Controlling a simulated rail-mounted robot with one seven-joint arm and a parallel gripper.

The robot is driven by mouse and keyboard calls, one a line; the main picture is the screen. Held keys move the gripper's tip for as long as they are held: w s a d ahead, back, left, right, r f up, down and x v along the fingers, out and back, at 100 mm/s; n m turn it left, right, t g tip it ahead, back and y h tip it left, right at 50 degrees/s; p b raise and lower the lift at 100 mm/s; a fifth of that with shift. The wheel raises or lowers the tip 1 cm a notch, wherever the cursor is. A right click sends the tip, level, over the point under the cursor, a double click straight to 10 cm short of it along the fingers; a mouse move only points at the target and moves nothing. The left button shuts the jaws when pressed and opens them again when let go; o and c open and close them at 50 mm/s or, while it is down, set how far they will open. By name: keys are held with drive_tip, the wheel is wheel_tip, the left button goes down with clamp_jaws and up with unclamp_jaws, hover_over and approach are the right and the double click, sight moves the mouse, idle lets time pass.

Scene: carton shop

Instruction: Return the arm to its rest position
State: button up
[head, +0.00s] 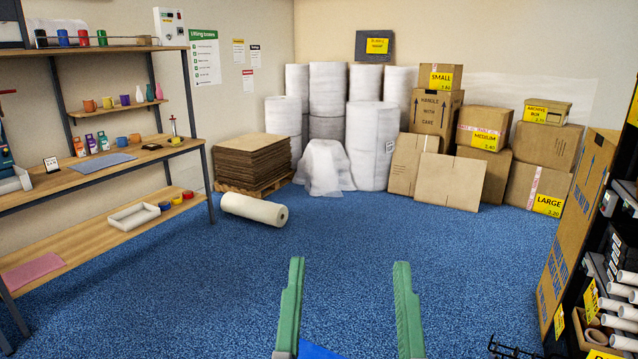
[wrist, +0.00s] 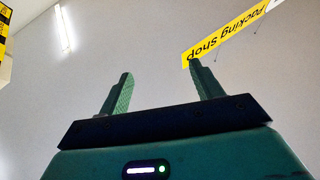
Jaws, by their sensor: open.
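My gripper (head: 347,290) shows at the bottom middle of the head view, with its two green fingers standing upright and wide apart. Nothing is between the fingers, and only blue carpet shows behind them. In the wrist view my gripper (wrist: 160,85) also stands open and empty. Behind it there are a pale ceiling, a light strip and a yellow "Packing shop" sign (wrist: 230,38), seen upside down. The sign's near end appears right behind the right fingertip; I cannot tell the distance. The rest of my arm is mostly hidden.
A wooden shelf bench (head: 110,170) lines the left wall. A white roll (head: 254,209) lies on the carpet (head: 200,290) near a cardboard stack (head: 252,160). Wrapped rolls (head: 370,140) and cartons (head: 480,130) stand at the back. A rack (head: 600,250) stands at right. The middle floor is clear.

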drive_tip(key=s+a+r+n+t+y+p, duration=0.25)
drive_tip(key=s+a+r, duration=0.2)
drive_tip(key=r, duration=0.25)
wheel_tip(320, 180, up, 16)
drive_tip(key=g+p, duration=0.1)
drive_tip(key=p, duration=1.5)
drive_tip(key=shift+w+d+m+p, duration=0.35)
drive_tip(key=shift+w+m, duration=0.05)
drive_tip(key=shift+m, duration=0.05)
drive_tip(key=shift+f, duration=0.15)
